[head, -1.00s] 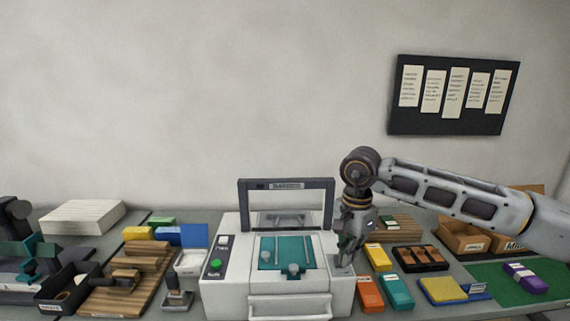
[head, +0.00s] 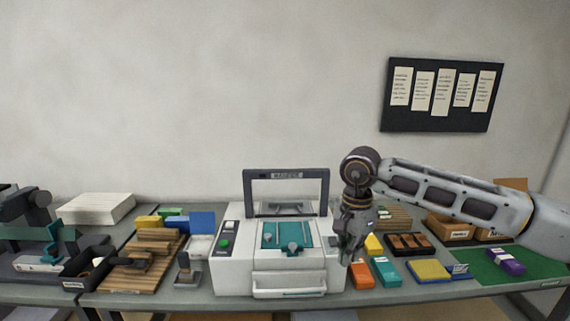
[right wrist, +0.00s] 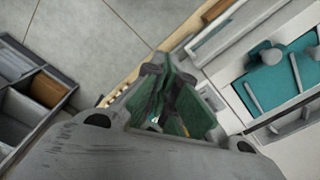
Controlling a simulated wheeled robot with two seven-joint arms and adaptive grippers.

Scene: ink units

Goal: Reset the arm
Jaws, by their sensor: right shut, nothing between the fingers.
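My right arm comes in from the right in the head view. Its gripper (head: 351,252) hangs fingers down beside the right side of a white machine (head: 232,272). The gripper is shut and empty. In the right wrist view its green-padded fingers (right wrist: 175,105) show close together, with the machine's teal bed (right wrist: 285,70) to their right. The machine has an upright dark frame (head: 286,174), a teal bed with knobs, and a front drawer with a handle. My left gripper is not in view.
An orange block (head: 361,274) and a teal block (head: 386,271) lie close to the gripper. Wooden boards (head: 150,262) and a black bin (head: 88,268) stand left.

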